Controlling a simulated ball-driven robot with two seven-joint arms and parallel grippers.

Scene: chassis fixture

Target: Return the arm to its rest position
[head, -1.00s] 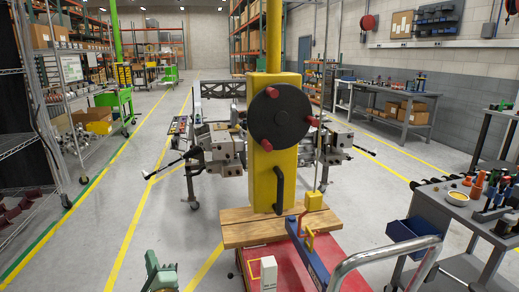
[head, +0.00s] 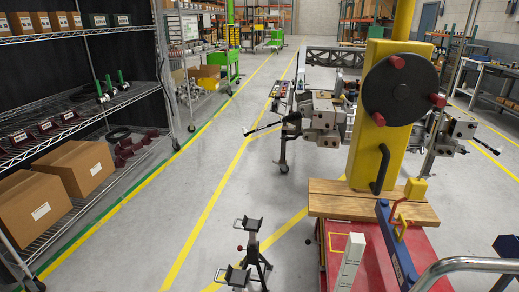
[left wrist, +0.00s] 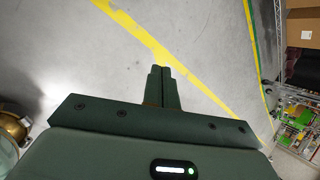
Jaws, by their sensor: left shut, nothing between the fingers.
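My left gripper (left wrist: 159,72) shows in the left wrist view, its two dark green fingers together with nothing between them. It points over bare grey floor with a yellow line (left wrist: 135,28) beyond the fingertips. I do not see the left arm or its gripper in the head view. My right gripper is in neither view.
The yellow column with a black disc (head: 403,90) stands right on a wooden block (head: 330,199) above a red base (head: 405,262). Dark floor stands (head: 254,252) are left of it. Wire shelving (head: 110,107) with cardboard boxes (head: 88,168) lines the left.

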